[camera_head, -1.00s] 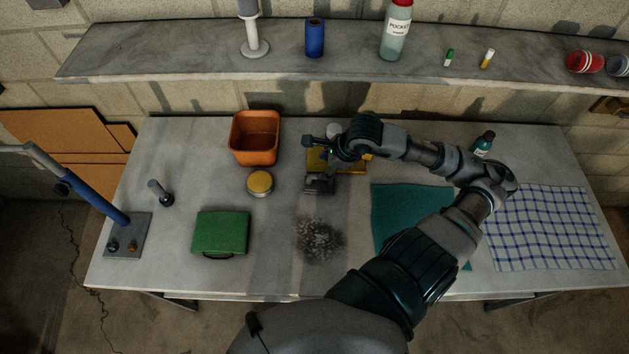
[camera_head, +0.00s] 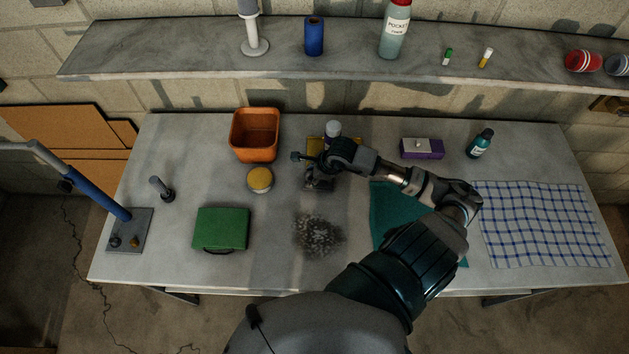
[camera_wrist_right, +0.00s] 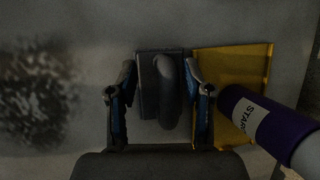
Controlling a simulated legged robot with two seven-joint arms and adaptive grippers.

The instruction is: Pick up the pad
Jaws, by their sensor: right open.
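The pad is a small dark grey block (camera_head: 319,185) with a raised loop handle. It lies on the table just in front of a yellow piece (camera_head: 315,143). In the right wrist view the pad (camera_wrist_right: 148,72) and its handle (camera_wrist_right: 166,92) show between the two fingers. My right gripper (camera_head: 308,168) is over the pad in the head view, partly hiding it. In the wrist view the right gripper (camera_wrist_right: 161,90) is open, with one finger on each side of the handle and gaps visible. My left gripper is in neither view.
A purple bottle (camera_wrist_right: 262,115) with a white cap stands close beside the right finger, by the yellow piece. A dark speckled patch (camera_head: 318,235) lies in front of the pad. An orange bin (camera_head: 255,150), a yellow-lidded tin (camera_head: 260,179) and a green case (camera_head: 221,229) are to the left.

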